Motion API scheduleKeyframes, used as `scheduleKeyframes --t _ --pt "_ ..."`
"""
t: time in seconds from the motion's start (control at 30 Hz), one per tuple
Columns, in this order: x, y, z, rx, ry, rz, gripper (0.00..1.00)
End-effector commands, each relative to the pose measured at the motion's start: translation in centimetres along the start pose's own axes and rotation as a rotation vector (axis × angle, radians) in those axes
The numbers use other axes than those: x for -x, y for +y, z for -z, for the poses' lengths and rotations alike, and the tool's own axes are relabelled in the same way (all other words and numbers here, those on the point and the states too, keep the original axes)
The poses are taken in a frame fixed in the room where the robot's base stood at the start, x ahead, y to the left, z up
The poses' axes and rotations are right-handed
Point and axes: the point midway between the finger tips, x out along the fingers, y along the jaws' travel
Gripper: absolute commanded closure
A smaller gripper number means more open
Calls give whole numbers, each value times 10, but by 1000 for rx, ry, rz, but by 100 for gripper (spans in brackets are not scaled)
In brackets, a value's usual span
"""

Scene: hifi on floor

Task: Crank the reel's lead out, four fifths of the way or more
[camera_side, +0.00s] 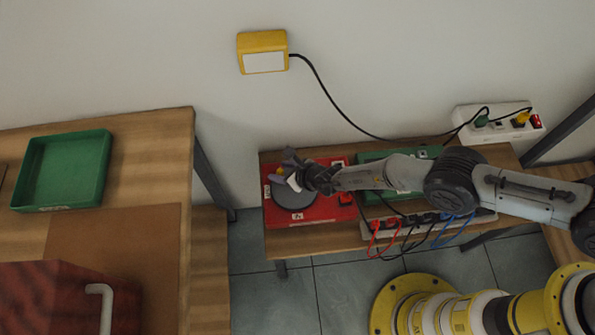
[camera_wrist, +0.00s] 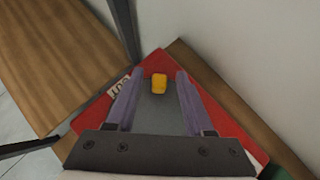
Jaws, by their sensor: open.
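The reel is a grey disc (camera_side: 297,197) on a red base (camera_side: 330,212) on the wooden shelf; the red base also shows in the wrist view (camera_wrist: 228,118). A yellow crank knob (camera_wrist: 159,84) stands on the disc, at its far edge in the wrist view. My gripper (camera_side: 292,170) is over the upper part of the disc. In the wrist view my gripper (camera_wrist: 159,73) is open, with one finger on each side of the knob and gaps between. A white label reading "OUT" (camera_wrist: 118,86) is partly hidden by the left finger. I cannot make out the lead.
A green box (camera_side: 374,158) sits right of the reel, partly behind my arm. A power strip (camera_side: 462,222) with red, black and blue cords lies along the shelf front. A yellow wall box (camera_side: 262,52) has a black cable to a wall socket strip (camera_side: 495,115). A green tray (camera_side: 62,170) is left.

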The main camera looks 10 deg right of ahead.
Motion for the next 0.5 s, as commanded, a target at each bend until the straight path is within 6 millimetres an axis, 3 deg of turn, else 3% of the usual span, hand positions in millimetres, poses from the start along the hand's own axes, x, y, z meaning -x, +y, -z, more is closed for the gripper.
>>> scheduleKeyframes --t 0.5 --pt "61 1 -1 2 -1 -1 48"
